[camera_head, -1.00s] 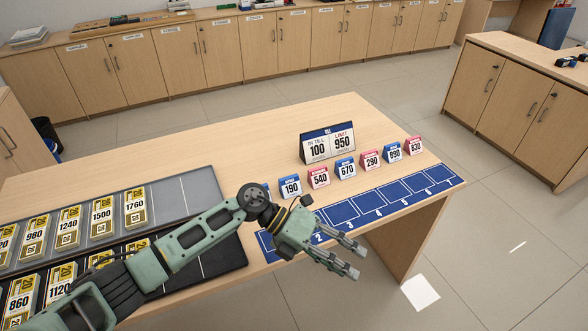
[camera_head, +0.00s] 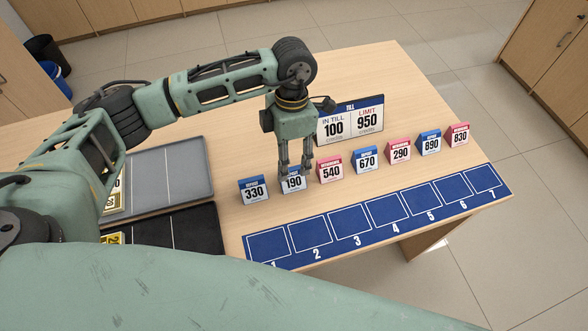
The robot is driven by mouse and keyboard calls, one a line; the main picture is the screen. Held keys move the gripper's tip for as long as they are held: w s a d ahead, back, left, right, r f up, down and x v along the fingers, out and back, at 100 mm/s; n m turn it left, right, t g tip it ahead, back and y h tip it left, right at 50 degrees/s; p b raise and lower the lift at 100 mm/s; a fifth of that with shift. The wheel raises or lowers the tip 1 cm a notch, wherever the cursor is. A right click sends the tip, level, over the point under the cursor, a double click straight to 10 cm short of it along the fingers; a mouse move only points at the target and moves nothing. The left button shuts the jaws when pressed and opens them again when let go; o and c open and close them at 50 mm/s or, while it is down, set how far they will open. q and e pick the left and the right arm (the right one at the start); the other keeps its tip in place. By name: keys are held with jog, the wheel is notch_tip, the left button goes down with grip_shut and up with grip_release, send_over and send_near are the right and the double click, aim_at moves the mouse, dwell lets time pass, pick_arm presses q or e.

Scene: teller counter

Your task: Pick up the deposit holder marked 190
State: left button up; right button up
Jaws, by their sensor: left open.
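The deposit holder marked 190 (camera_head: 294,184) is a small blue and white tent-shaped holder standing on the wooden counter, second from the left in a row. My left gripper (camera_head: 295,172) points down right at it, with its fingers over the holder's upper part and hiding some of its blue top. The jaws are open. I cannot tell whether the fingers touch the holder. The number 190 still shows below the fingers. My right gripper is not in view.
The holder marked 330 (camera_head: 254,191) stands close on the left and the pink 540 holder (camera_head: 330,170) close on the right. The till sign (camera_head: 365,118) stands behind. A blue numbered strip (camera_head: 345,243) lies in front. Trays (camera_head: 190,165) lie to the left.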

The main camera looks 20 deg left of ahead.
aim_at(291, 170)
pick_arm(q)
jog(key=f, duration=0.2)
jog(key=f+p, duration=0.1)
jog(key=shift+s+d+f, duration=0.1)
jog(key=shift+d+f, duration=0.25)
jog(key=shift+f, duration=0.85)
jog(key=c, duration=1.1)
grip_shut()
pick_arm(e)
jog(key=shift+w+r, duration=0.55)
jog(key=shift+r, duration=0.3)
